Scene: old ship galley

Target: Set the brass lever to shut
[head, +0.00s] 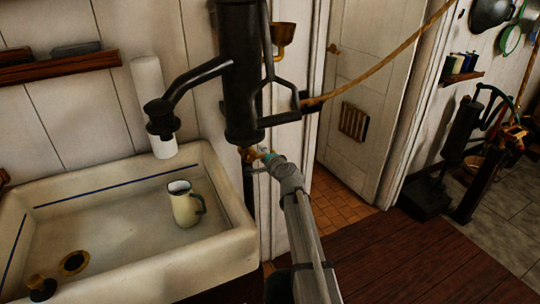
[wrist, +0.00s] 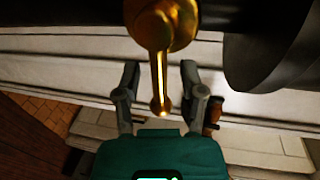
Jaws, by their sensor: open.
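The brass lever (wrist: 158,75) hangs from a round brass hub (wrist: 165,22) at the top of the wrist view. Its knobbed end lies between the two fingers of my gripper (wrist: 160,72), which is open, with a gap on each side. In the head view the brass lever (head: 248,154) shows small at the foot of the black pump body (head: 242,75). My gripper (head: 266,157) is right beside it there, with its fingers too small to make out. No shut marking can be read.
A white sink (head: 232,247) at left holds a cream enamel mug (head: 185,208). The pump's black spout (head: 185,88) reaches over the sink. A rope (head: 385,62) runs from the pump to the upper right. A panelled door (head: 372,100) stands behind.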

